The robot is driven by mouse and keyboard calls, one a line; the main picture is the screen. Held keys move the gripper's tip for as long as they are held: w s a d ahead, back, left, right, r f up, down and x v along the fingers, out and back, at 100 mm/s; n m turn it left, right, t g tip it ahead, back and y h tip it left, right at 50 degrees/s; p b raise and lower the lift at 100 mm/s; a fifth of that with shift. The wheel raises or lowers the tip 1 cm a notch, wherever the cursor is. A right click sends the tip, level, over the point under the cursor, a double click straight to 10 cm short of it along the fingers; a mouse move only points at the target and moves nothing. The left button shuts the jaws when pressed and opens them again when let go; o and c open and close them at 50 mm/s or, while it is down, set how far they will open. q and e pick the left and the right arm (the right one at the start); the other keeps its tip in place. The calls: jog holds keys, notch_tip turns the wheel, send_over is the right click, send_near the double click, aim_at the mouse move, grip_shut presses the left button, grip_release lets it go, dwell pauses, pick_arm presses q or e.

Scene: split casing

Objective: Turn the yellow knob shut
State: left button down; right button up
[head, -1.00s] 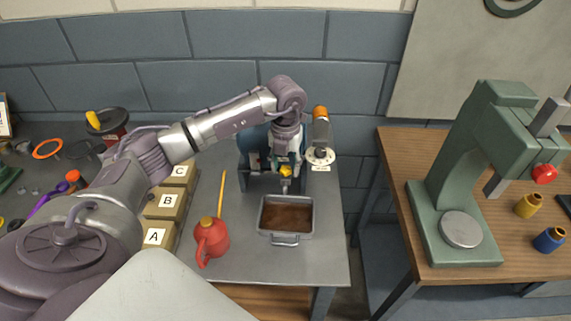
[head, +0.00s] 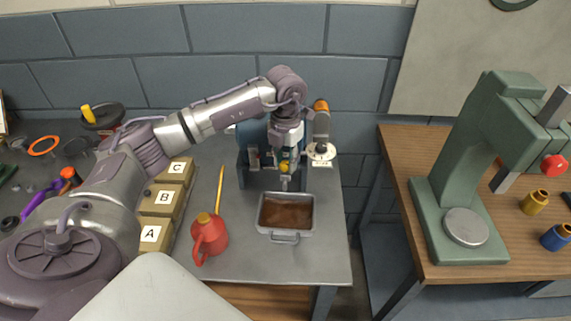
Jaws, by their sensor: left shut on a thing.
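The yellow knob (head: 284,168) is a small spot on the front of the blue casing (head: 253,133) at the back of the grey bench. My left gripper (head: 285,161) reaches down in front of the casing and is shut on the yellow knob. Its fingers and wrist hide most of the knob and the middle of the casing. My right gripper is not in view.
A metal tray with brown contents (head: 262,217) stands below the knob. A red oil can (head: 209,236) and boxes marked A, B and C (head: 163,201) are to the left. A dial with an orange-topped post (head: 321,152) stands right. A green press (head: 440,195) is on the wooden table.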

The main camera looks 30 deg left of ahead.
pick_arm(q)
jog(key=shift+m+b, duration=0.65)
jog(key=shift+m, duration=0.55)
jog(key=c, duration=0.8)
grip_release()
jog(key=shift+r, duration=0.1)
